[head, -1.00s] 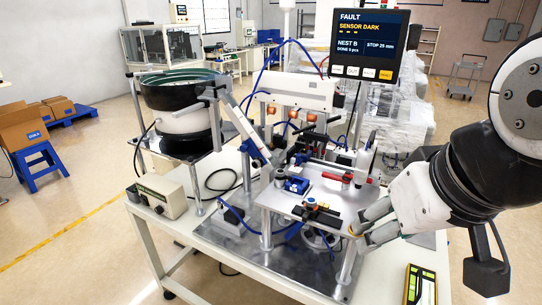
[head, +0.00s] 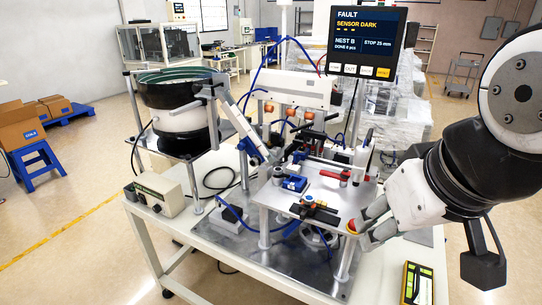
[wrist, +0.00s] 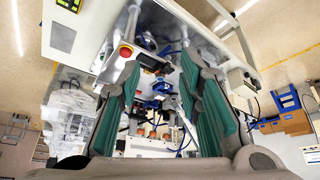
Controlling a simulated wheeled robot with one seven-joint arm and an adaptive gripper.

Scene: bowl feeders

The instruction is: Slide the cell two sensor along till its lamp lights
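The display (head: 366,42) reads FAULT, SENSOR DARK, NEST B, STOP 25 mm. A black rail with a small orange-and-blue block (head: 308,201) lies at the front of the raised metal plate (head: 275,198); it may be the cell two sensor, but I cannot read a label or see a lit lamp. My gripper (head: 366,222) is at the plate's right front corner, apart from that block and to its right. In the wrist view my gripper (wrist: 160,62) is open, its green-padded fingers wide apart with nothing held between them.
A red-handled clamp (head: 335,176) and a blue block (head: 293,183) stand on the plate behind. A bowl feeder (head: 178,100) and grey control box (head: 158,196) are at left.

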